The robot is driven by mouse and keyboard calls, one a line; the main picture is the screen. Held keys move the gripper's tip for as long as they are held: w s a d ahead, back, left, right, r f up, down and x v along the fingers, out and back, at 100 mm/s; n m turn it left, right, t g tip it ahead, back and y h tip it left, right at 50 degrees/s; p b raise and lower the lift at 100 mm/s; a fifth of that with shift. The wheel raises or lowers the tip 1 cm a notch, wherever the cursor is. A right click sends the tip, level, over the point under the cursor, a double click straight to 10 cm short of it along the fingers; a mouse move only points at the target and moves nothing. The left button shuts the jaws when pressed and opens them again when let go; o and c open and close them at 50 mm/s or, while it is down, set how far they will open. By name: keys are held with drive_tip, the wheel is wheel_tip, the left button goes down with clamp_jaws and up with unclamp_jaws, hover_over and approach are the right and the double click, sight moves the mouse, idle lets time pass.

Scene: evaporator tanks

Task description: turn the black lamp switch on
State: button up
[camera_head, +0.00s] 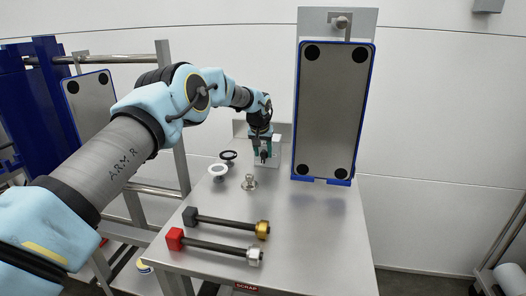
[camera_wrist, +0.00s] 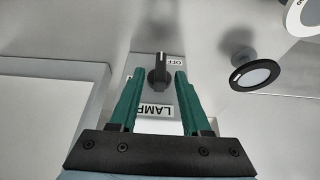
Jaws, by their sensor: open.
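The black lamp switch (camera_wrist: 158,76) shows in the wrist view on a grey plate, between the tips of my gripper's two green fingers. Its handle stands lengthwise in the picture, in line with the fingers. An upside-down "OFF" label (camera_wrist: 175,62) is beside its far end, and an upside-down "LAMP" label (camera_wrist: 155,111) is nearer my palm, partly covered by a finger. My gripper (camera_wrist: 159,73) is open, with a gap on each side of the switch. In the head view my gripper (camera_head: 264,157) is at the back of the metal table, and the switch cannot be made out clearly.
A black ring-topped part (camera_head: 228,155) and a white one (camera_head: 217,170) stand left of my gripper. A metal fitting (camera_head: 249,182) is nearer. Two rods, black-ended (camera_head: 190,216) and red-ended (camera_head: 175,239), lie in front. A tall blue-framed panel (camera_head: 334,112) stands at right.

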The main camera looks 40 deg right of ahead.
drive_tip(key=shift+c, duration=0.4)
clamp_jaws()
drive_tip(key=g+h+b, duration=0.1)
drive_tip(key=g+b, duration=0.1)
drive_tip(key=b, duration=0.1)
drive_tip(key=w+n+g+h+b, duration=0.1)
drive_tip(key=g, duration=0.1)
drive_tip(key=shift+w+a+f+h+b, duration=0.1)
drive_tip(key=shift+a+f+h+b, duration=0.2)
drive_tip(key=shift+a+f+b, duration=0.1)
drive_tip(key=shift+w+f+g+h+b, duration=0.15)
drive_tip(key=shift+g+h+b, duration=0.45)
drive_tip(key=shift+g+b, duration=0.35)
drive_tip(key=shift+w+a+n+g+h+b, duration=0.1)
drive_tip(key=shift+n+g+h+b, duration=0.4)
drive_tip(key=shift+b, duration=0.5)
